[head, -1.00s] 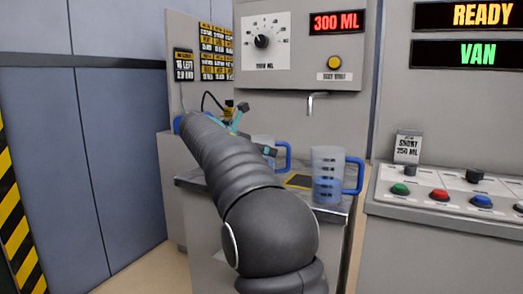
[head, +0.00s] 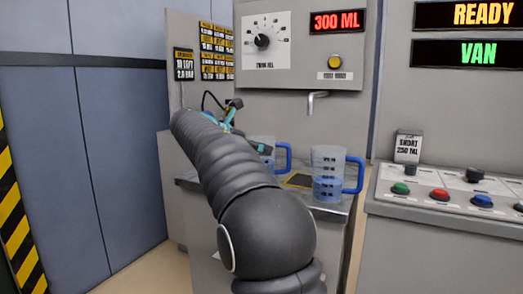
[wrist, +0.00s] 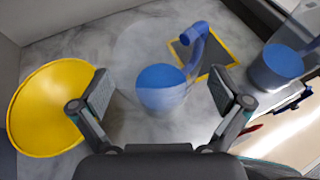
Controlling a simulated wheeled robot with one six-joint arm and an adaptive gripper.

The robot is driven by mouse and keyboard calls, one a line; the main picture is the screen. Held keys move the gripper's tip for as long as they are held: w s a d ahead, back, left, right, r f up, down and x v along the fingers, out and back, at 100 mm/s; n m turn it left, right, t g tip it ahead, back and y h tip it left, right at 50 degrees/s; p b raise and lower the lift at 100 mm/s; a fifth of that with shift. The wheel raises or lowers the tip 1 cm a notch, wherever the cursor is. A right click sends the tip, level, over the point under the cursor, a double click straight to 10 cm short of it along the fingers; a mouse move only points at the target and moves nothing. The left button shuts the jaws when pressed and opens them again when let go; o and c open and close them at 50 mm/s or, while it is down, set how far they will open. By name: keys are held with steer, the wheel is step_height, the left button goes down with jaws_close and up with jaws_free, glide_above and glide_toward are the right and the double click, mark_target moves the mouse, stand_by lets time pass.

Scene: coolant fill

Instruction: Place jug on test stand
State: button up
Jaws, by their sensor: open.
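A clear jug with blue liquid (wrist: 160,90) and a blue handle stands on the counter between my open gripper's fingers (wrist: 165,94). The fingers are apart from it on both sides. In the head view this jug (head: 264,143) is partly hidden behind my arm. A dark square pad with a yellow border (head: 299,181) lies on the counter between the jugs. I cannot tell which thing is the test stand.
A round yellow dish (wrist: 45,110) sits left of my gripper in the wrist view. A metal spout (head: 316,100) hangs below the dial panel reading 300 ML. A button console (head: 455,215) stands to the right, its displays reading READY and VAN.

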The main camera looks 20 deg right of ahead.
steer(key=v, duration=0.9)
steer(key=shift+a+r, duration=0.2)
steer(key=shift+a, duration=0.15)
steer(key=shift+s, duration=0.15)
steer(key=s+a+f+m+y, duration=0.3)
steer(key=s+f+m, duration=0.4)
steer(key=s, duration=0.5)
steer(key=s+a+f+m+t+y, duration=0.1)
steer(key=s+f+m+y, duration=0.4)
steer(key=s+f, duration=0.6)
steer(key=s+a+f+m+t+y, duration=0.1)
steer(key=s+a+f+m+y, duration=0.3)
steer(key=s+f+m, duration=0.5)
steer(key=s+f+y, duration=0.1)
steer(key=s, duration=0.2)
steer(key=shift+s+a+f, duration=0.35)
steer(key=shift+f, duration=0.05)
